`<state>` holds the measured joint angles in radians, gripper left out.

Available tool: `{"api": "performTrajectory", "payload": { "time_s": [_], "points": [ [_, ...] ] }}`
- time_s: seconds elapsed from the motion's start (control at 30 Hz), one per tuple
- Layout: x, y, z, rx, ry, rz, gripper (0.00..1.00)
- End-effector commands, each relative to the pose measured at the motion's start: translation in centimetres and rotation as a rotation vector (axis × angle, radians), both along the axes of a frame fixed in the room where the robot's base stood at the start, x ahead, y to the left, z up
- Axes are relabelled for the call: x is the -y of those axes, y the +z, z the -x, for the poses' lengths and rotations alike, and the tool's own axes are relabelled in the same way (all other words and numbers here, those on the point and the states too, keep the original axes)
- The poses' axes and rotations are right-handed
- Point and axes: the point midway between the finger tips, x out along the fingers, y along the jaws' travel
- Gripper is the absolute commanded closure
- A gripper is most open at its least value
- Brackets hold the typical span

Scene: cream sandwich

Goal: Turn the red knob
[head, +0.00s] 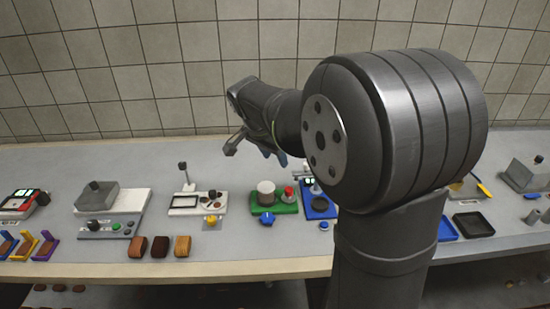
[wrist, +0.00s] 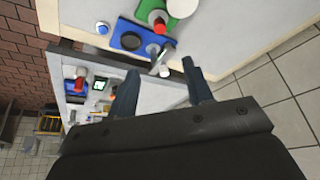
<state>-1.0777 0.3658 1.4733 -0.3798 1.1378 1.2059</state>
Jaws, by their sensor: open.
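A small red knob (head: 288,192) stands on the right part of a green base (head: 259,209), beside a white cylinder (head: 266,192). The red knob also shows at the top of the wrist view (wrist: 160,25), on the green base. My gripper (head: 252,147) hangs above and behind the green base, apart from it. In the wrist view my gripper (wrist: 161,68) has its two fingers spread with nothing between them. The knob lies beyond the fingertips, untouched.
A blue base (head: 319,209) with a dark disc stands right of the green base. Brown and tan blocks (head: 160,246) stand near the front edge. A tiled wall is behind.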

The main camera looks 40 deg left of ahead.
Motion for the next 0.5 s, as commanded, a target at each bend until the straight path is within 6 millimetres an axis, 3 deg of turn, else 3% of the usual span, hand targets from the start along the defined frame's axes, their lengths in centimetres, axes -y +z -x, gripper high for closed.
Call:
{"api": "performTrajectory", "payload": {
  "time_s": [0.17, 0.5],
  "points": [
    [0.0, 0.0, -0.4, -0.017, 0.097, 0.046, 0.54],
    [0.0, 0.2, -2.2, -0.109, 0.651, 0.258, 0.54]
  ]
}}
